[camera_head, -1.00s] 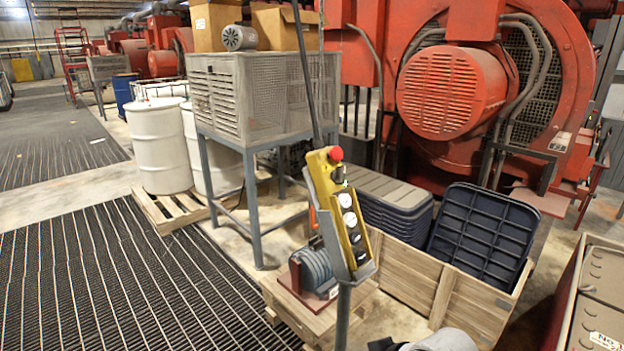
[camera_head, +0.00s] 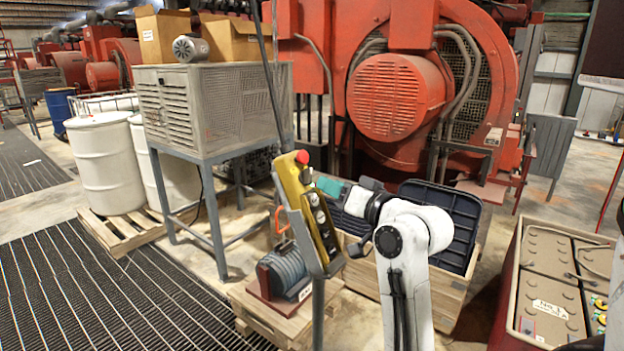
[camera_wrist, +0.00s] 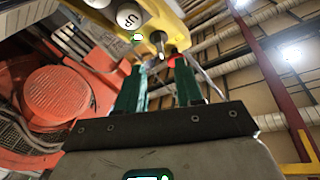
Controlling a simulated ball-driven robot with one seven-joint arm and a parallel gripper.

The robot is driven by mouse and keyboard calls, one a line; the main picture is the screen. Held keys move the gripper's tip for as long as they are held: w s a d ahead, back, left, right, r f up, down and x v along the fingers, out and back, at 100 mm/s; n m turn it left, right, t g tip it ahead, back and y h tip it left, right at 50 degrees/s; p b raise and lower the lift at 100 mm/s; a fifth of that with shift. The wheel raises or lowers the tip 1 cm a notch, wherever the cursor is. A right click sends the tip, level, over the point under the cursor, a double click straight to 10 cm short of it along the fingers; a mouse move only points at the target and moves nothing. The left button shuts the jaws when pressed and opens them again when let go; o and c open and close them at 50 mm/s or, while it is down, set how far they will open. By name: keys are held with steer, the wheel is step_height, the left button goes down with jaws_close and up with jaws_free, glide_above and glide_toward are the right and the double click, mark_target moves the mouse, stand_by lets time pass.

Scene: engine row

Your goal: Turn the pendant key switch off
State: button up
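The yellow pendant (camera_head: 291,183) stands tilted in a grey holder on a post, with a red button (camera_head: 302,157) at its top and round push buttons down its face. In the wrist view the pendant (camera_wrist: 176,33) is at the top, with a white button marked UP (camera_wrist: 129,15). A small metal key switch (camera_wrist: 157,42) sticks out near a green light. My gripper (camera_wrist: 160,68) is open, its two green fingers apart below the key, with nothing between them. In the head view my gripper (camera_head: 328,187) is just right of the pendant's upper part. The key's angle is hard to read.
A wooden crate (camera_head: 455,290) with dark bins stands behind my arm. A grey mesh cabinet (camera_head: 215,105) and white drums (camera_head: 104,165) are at left, a red engine (camera_head: 400,95) behind, a battery box (camera_head: 550,265) at right.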

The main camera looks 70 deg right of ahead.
mark_target(311, 175)
steer(key=p+x, duration=0.1)
steer(key=x, duration=0.5)
steer(key=shift+w+d+r, duration=0.1)
steer(key=shift+w+d, duration=0.1)
steer(key=shift+w, duration=0.1)
steer(key=shift+c, duration=0.4)
jaws_close()
